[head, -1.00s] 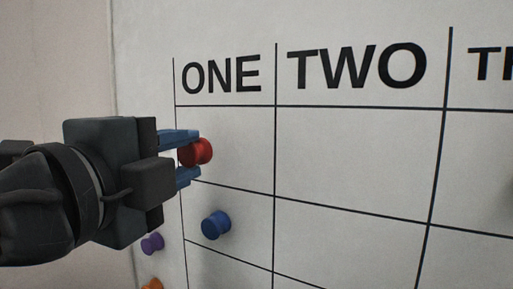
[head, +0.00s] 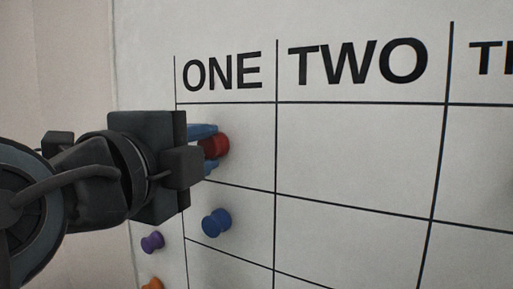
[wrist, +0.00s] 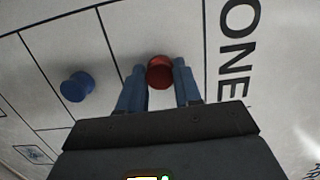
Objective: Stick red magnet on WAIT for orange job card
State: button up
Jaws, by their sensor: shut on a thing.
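The red magnet (head: 216,146) is between the blue fingers of my gripper (head: 212,146), at the top cell of the column headed ONE. In the wrist view the red magnet (wrist: 160,72) sits between both fingertips, and my gripper (wrist: 160,82) is shut on it. The magnet is at or very near the board face; I cannot tell if it touches. The whiteboard (head: 350,150) shows the headings ONE, TWO and part of a third. No WAIT heading and no orange job card can be made out in either view.
A blue magnet (head: 216,222) is in the cell below, also in the wrist view (wrist: 77,87). A purple magnet (head: 152,241) and an orange one (head: 152,284) are at the board's left edge. The cells under TWO are bare.

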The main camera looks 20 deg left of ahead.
jog(key=o, duration=1.1)
jog(key=s, duration=0.2)
jog(key=s+b, duration=0.1)
jog(key=s, duration=0.2)
jog(key=s+b, duration=0.1)
jog(key=s, duration=0.2)
jog(key=shift+d, duration=0.35)
